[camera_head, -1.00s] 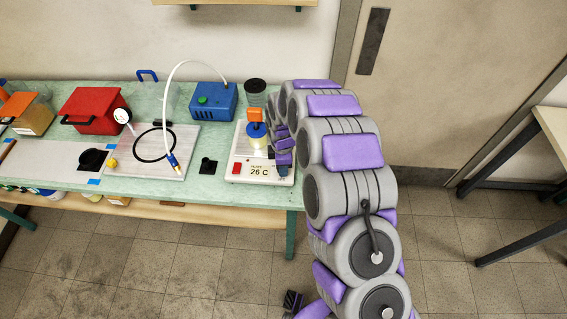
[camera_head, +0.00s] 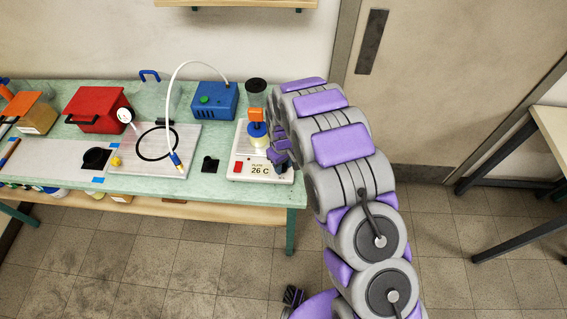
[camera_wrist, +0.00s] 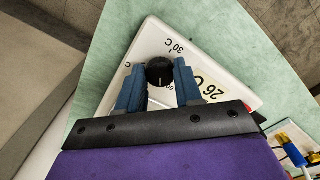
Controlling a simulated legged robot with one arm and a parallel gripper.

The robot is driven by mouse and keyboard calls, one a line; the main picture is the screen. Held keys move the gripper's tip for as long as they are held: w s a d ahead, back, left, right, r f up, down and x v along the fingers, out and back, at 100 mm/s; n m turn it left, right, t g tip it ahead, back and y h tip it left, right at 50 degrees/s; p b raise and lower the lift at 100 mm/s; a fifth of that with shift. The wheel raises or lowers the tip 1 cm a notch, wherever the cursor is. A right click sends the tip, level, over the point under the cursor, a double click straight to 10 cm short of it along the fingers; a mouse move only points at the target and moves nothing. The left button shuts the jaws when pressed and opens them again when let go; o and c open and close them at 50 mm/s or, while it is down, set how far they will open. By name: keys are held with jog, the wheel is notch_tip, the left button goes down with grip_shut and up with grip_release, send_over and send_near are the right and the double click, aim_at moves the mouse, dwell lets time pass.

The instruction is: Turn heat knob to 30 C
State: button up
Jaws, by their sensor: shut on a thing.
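The heat knob (camera_wrist: 160,71) is a black round knob on a white hot plate (camera_wrist: 150,40), seen in the wrist view. My gripper (camera_wrist: 159,69) has its two blue fingers on either side of the knob and is shut on it. A thin pale mark shows on the knob's face. A printed "30 C" label lies beyond the knob in the wrist view. The hot plate (camera_head: 240,177) stands at the right end of the bench in the head view, and its display reads 26 C. There my gripper (camera_head: 279,152) hides the knob.
A blue pump box (camera_head: 214,101), a plate with a black ring (camera_head: 185,140) and a red box (camera_head: 97,110) share the green bench (camera_head: 225,190). Open floor lies in front.

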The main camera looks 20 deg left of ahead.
jog(key=m, duration=0.6)
jog(key=shift+w+a+r+m, duration=0.1)
jog(key=shift+w+a+m, duration=0.1)
jog(key=shift+m, duration=0.1)
dwell(0.4)
jog(key=o, duration=1)
jog(key=shift+a, duration=0.1)
jog(key=shift+o, duration=0.2)
jog(key=shift+r, duration=0.15)
notch_tip(320, 180, up, 17)
jog(key=p, duration=0.1)
